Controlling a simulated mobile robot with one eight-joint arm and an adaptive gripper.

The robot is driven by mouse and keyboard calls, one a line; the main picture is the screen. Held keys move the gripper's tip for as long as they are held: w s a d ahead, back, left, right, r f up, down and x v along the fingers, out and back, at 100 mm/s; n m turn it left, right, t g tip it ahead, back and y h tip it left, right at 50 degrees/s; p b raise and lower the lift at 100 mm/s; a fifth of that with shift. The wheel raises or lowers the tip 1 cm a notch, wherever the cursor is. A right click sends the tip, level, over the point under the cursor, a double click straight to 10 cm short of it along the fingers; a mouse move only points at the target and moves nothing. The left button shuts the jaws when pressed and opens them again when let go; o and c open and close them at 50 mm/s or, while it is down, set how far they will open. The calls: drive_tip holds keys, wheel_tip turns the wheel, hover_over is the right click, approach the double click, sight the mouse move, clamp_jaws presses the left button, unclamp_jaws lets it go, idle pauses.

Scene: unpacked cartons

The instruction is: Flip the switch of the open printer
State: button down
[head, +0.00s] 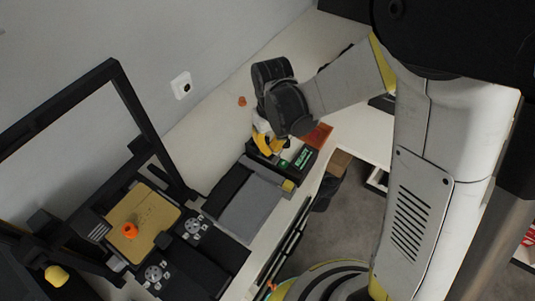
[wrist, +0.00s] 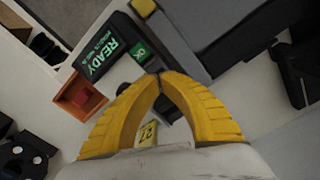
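The open-frame printer (head: 128,92) stands at the left in the head view, with a black frame and a tan bed (head: 150,215) holding a small orange piece (head: 129,231). A grey-and-black unit (head: 248,205) lies to its right. Beside that is a black box with a green READY screen (head: 304,158), also large in the wrist view (wrist: 105,52). My gripper (wrist: 160,76) has yellow fingers whose tips meet by the box's edge, with nothing seen gripped. In the head view my gripper (head: 264,148) is by the box. I cannot make out a switch for certain; the fingers cover part of the view.
An orange tray (head: 319,135) with a red block (wrist: 81,94) lies beside the READY box. A yellow tag (wrist: 148,134) shows between my fingers. A white wall socket (head: 181,85) and a small orange object (head: 242,101) are behind. The white bench is clear towards the back.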

sight(273, 156)
drive_tip(key=shift+f+b, duration=1.35)
drive_tip(key=shift+f, duration=0.15)
idle(0.5)
drive_tip(key=shift+r, duration=0.1)
drive_tip(key=shift+r+p, duration=2.45)
drive_tip(key=shift+r, duration=0.95)
drive_tip(key=shift+d+r, duration=0.1)
drive_tip(key=shift+d+r+b, duration=0.25)
drive_tip(key=shift+b, duration=0.1)
drive_tip(key=s+d+r+m+t+b, duration=0.4)
drive_tip(key=s+d+t+b, duration=0.3)
drive_tip(key=d, duration=0.5)
drive_tip(key=s+r+b, duration=0.1)
drive_tip(key=s+b, duration=0.1)
drive_tip(key=s, duration=0.1)
drive_tip(key=shift+s+d, duration=0.4)
